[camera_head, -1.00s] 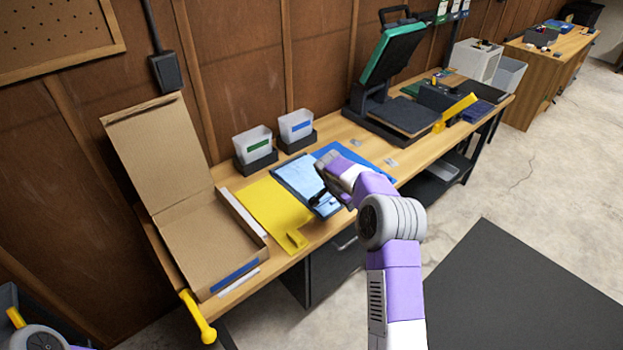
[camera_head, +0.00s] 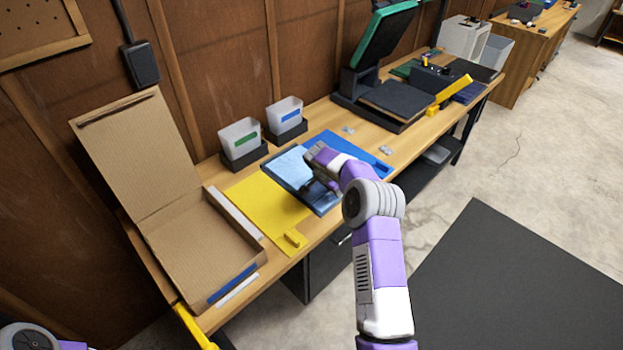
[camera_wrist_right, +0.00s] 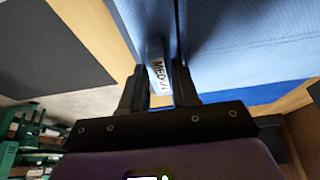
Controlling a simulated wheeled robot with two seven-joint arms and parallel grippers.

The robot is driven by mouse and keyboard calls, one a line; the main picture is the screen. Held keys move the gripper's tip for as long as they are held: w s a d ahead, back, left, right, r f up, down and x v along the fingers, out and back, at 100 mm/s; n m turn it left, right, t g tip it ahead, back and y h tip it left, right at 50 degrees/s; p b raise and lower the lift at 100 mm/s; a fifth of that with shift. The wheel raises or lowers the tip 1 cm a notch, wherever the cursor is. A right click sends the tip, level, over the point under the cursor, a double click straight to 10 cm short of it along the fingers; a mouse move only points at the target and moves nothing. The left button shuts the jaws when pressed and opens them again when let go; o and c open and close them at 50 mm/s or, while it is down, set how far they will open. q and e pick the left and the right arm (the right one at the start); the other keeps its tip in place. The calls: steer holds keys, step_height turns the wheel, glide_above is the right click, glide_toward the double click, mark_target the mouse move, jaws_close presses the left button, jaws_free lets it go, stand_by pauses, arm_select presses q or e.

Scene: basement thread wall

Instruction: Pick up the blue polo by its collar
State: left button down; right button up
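The blue polo (camera_head: 291,164) lies folded and light blue on the workbench, between a yellow mat and a blue mat. My right gripper (camera_head: 314,190) is at its near edge, low over it; my arm hides part of the polo. In the right wrist view, the polo's blue cloth (camera_wrist_right: 240,45) fills the upper right. The right gripper (camera_wrist_right: 158,82) has its two dark fingers apart. A light strip marked with a size label (camera_wrist_right: 157,66) lies between them, with a gap visible around it. Whether the fingers touch cloth is unclear. My left gripper is out of view.
An open cardboard box (camera_head: 197,250) stands left of the yellow mat (camera_head: 262,208). The blue mat (camera_head: 352,151) lies right of the polo. Two labelled bins (camera_head: 240,138) (camera_head: 286,115) stand behind. A press (camera_head: 380,75) with a raised lid is farther right.

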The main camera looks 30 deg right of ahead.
steer(key=shift+f, duration=0.1)
jaws_close()
stand_by(0.3)
